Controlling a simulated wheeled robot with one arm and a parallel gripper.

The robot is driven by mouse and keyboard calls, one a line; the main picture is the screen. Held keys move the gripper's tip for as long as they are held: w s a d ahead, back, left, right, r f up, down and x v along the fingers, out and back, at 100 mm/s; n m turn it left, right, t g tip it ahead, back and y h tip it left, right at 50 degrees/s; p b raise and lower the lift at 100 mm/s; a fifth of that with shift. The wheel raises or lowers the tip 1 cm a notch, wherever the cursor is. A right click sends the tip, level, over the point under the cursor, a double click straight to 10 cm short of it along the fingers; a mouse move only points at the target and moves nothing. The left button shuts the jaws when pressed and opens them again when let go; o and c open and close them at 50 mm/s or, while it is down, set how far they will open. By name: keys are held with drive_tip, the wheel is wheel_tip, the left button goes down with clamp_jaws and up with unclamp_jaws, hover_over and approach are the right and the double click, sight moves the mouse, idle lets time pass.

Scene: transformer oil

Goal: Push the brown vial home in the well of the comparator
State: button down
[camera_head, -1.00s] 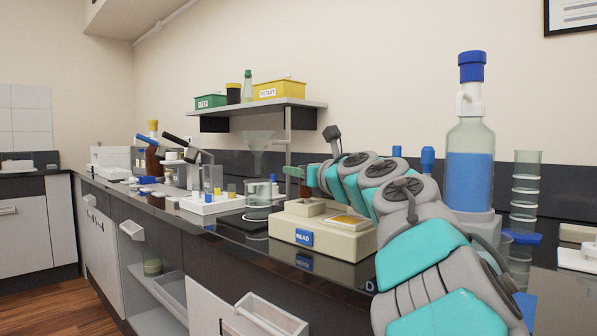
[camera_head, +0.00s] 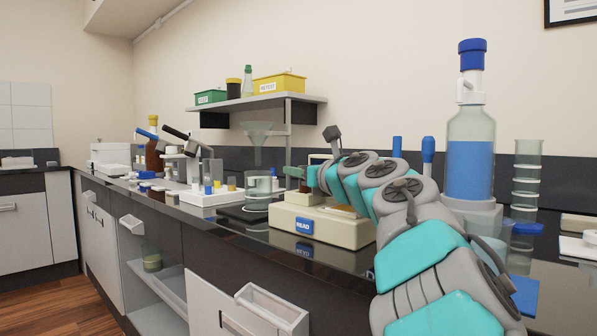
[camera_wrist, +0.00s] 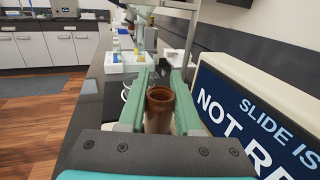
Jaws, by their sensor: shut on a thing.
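The comparator (camera_head: 340,231) is a cream box with a blue READ label on its front, standing on the dark bench. My gripper (camera_head: 292,172) is over its left part, by the raised block with the well. In the wrist view my gripper (camera_wrist: 160,88) has its two green fingers on either side of the brown vial (camera_wrist: 159,112), shut on it. The vial's open round rim faces the camera. Its lower end and the well's mouth are hidden, so I cannot tell how deep it sits.
A dark display panel (camera_wrist: 255,105) stands close to the right finger, its text cut off. A white rack (camera_head: 210,197) with small vials and a glass beaker (camera_head: 257,188) are left of the comparator. A large blue-liquid bottle (camera_head: 470,165) stands at right.

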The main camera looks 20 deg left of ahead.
drive_tip(key=shift+f+b, duration=0.4)
drive_tip(key=shift+f, duration=0.15)
drive_tip(key=c, duration=0.5)
unclamp_jaws()
drive_tip(key=shift+s+d, duration=0.1)
drive_tip(key=shift+b+v, duration=1)
drive_tip(key=shift+v, duration=2.75)
